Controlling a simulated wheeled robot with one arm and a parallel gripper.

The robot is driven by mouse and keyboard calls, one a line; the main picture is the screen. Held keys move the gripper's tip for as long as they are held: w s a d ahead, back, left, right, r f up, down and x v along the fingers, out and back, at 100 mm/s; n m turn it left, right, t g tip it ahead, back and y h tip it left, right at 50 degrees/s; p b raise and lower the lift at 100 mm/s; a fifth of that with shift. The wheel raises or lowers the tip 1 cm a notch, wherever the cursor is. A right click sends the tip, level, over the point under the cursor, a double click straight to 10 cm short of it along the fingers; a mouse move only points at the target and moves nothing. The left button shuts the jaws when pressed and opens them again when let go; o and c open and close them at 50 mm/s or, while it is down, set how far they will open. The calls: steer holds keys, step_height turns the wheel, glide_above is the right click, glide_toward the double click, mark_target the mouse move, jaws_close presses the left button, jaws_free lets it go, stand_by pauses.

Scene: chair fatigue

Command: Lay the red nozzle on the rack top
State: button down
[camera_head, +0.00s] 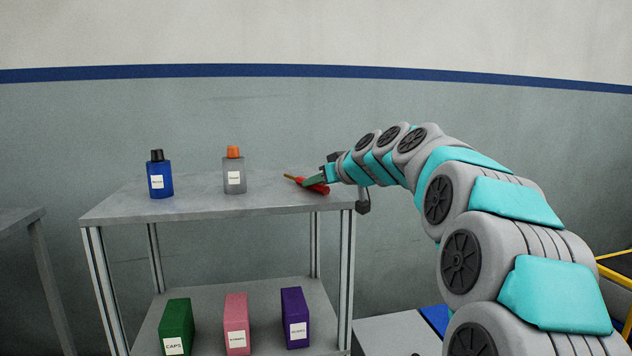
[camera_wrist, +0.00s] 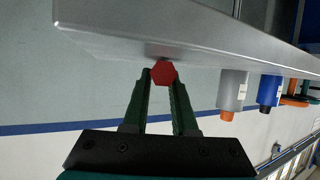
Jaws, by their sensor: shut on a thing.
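The red nozzle (camera_head: 317,188) is at the right end of the rack top (camera_head: 215,205) in the head view, its yellowish tip pointing left. My gripper (camera_head: 316,182) is shut on it, coming in from the right. In the wrist view, my gripper's (camera_wrist: 161,82) two green fingers close on the red nozzle's hexagonal end (camera_wrist: 163,73). The grey rack top (camera_wrist: 200,32) shows just beyond it there. The nozzle is at or just above the surface; I cannot tell whether it touches. Part of the nozzle is hidden by the fingers.
A grey bottle with an orange cap (camera_head: 234,174) and a blue bottle (camera_head: 160,179) stand on the rack top, left of the nozzle. Green (camera_head: 176,325), pink (camera_head: 236,325) and purple (camera_head: 295,318) boxes stand on the lower shelf. The front of the rack top is bare.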

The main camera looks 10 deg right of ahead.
steer(key=shift+f, duration=0.15)
steer(key=c, duration=0.7)
jaws_free()
steer(key=shift+r, duration=0.25)
steer(key=b+v, duration=0.1)
steer(key=v, duration=1.1)
steer(key=shift+f, duration=0.1)
